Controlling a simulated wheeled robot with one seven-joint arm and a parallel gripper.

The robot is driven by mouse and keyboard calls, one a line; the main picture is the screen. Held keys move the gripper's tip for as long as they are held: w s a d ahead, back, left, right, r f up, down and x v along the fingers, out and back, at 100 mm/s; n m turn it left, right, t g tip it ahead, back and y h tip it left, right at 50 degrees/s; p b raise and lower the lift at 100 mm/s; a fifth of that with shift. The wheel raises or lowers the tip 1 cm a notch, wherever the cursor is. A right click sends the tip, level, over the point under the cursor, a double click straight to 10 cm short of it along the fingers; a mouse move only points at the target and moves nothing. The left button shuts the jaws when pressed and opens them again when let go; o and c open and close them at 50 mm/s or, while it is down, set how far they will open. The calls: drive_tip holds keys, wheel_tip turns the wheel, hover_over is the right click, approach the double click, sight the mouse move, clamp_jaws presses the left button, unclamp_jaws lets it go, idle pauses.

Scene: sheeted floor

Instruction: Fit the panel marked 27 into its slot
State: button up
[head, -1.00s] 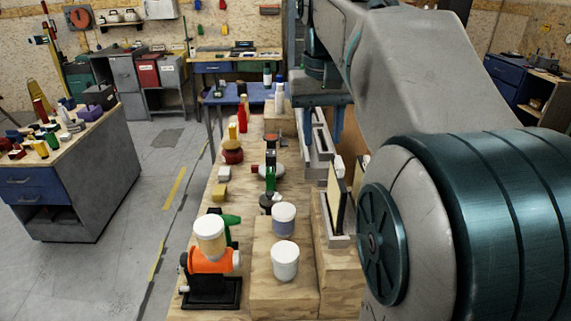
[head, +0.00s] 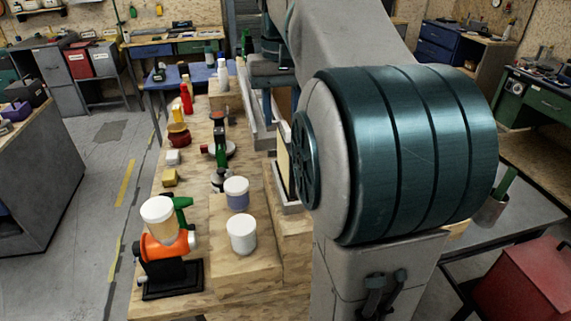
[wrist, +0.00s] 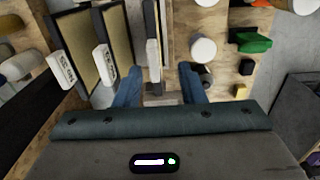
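In the wrist view my gripper (wrist: 160,72) has its two blue fingers spread apart. A thin dark-edged panel (wrist: 151,22) shows edge-on between and beyond them, with a pale grey block (wrist: 153,54) on its near side; I see a gap on each side of it. Two more framed panels with tan faces, a left one (wrist: 77,42) and a middle one (wrist: 116,38), stand to the left, with white marked blocks on them. I cannot read the markings surely. In the head view a tan panel (head: 283,168) stands upright in a grey slotted holder (head: 288,203); my arm hides most of my gripper.
White-lidded jars (head: 241,234) stand on a wooden block left of the holder. An orange device (head: 166,247) on a black base and a green-and-black tool (head: 220,150) are further left. A red box (head: 530,285) is at the lower right. Open floor lies left of the bench.

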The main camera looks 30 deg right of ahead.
sight(286, 126)
drive_tip(key=f, duration=0.4)
drive_tip(key=shift+s+d+f, duration=0.25)
drive_tip(key=shift+s+d, duration=0.05)
drive_tip(key=shift+f, duration=0.55)
clamp_jaws()
idle(0.8)
